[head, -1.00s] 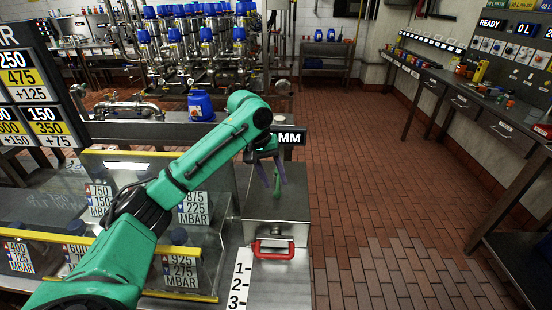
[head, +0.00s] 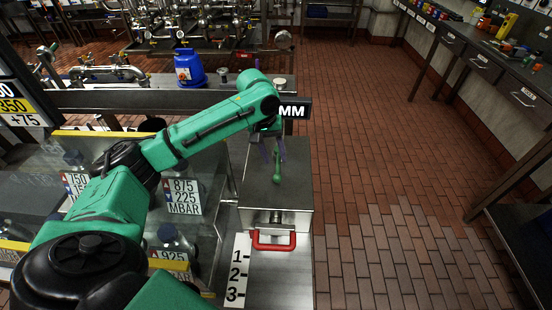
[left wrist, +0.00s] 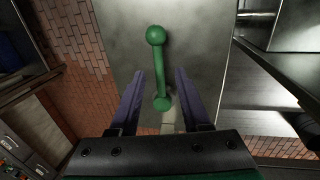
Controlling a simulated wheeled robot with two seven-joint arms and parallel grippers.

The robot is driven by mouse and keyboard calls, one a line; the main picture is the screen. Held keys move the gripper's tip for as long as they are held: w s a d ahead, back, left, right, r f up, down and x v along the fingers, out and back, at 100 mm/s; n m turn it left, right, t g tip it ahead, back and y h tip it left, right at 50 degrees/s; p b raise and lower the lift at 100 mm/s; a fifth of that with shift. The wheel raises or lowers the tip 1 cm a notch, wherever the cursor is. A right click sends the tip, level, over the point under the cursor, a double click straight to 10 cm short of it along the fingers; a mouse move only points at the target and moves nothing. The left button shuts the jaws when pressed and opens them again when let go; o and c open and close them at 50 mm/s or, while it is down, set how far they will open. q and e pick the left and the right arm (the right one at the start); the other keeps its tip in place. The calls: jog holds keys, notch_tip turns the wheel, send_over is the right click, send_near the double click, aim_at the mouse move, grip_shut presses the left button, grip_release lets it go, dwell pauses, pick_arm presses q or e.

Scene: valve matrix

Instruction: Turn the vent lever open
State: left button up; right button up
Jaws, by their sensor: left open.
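The green vent lever (head: 277,167) stands out on top of a grey metal box (head: 292,199). In the left wrist view the lever (left wrist: 160,70) is a slim bar with a round knob at each end. My left gripper (head: 271,150) is over the far part of the box top. In the left wrist view its two purple fingers (left wrist: 158,88) are open, one on each side of the lever's lower end. I see a gap on both sides, so the fingers do not appear to touch it. My right gripper is not in view.
A red handle (head: 273,246) is on the box's front, above a strip numbered 1, 2, 3 (head: 236,275). Glass panels with pressure labels (head: 184,197) stand left of the box. A blue container (head: 189,68) stands on the beam behind. The brick floor on the right is clear.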

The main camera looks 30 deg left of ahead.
aim_at(278, 164)
pick_arm(q)
jog(key=shift+d+f, duration=0.2)
jog(key=shift+f, duration=0.4)
jog(key=shift+d+f, duration=0.15)
jog(key=shift+f, duration=0.45)
grip_shut()
jog(key=shift+w, duration=0.1)
dwell(0.4)
